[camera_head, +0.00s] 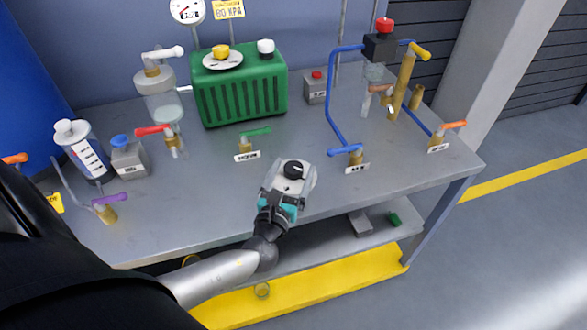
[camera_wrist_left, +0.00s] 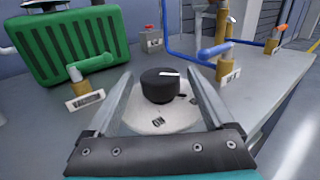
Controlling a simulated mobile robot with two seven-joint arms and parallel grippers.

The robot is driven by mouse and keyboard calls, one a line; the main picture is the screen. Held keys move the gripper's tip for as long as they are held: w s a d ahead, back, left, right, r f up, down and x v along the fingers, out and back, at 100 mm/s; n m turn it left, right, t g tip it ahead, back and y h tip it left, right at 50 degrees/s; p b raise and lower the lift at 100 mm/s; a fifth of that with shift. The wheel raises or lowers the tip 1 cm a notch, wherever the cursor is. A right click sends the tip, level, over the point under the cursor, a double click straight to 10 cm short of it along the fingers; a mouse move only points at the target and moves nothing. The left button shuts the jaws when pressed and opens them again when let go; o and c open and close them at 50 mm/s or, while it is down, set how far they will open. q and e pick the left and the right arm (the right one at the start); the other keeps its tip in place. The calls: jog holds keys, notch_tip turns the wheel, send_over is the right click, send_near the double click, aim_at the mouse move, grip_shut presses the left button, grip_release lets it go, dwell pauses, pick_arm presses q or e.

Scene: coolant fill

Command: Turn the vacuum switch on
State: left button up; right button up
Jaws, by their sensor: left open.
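A black rotary switch knob (camera_head: 293,170) sits on a round white plate near the table's front edge. My left gripper (camera_head: 296,166) is open, with one finger on each side of the knob. In the wrist view its fingers (camera_wrist_left: 162,76) look apart from the knob. Whether this is the vacuum switch is not readable on the plate. My right gripper is not in view.
The grey table (camera_head: 220,190) holds a green-handled valve (camera_head: 250,138), a blue-handled valve (camera_head: 348,152) and a green ribbed tank (camera_head: 240,90) behind. Blue piping (camera_head: 332,90) rises at the right. A purple-handled valve (camera_head: 107,208) stands front left.

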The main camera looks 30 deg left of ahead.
pick_arm(q)
jog(key=shift+w+a, duration=0.15)
jog(key=shift+w, duration=0.25)
jog(key=c, duration=1.4)
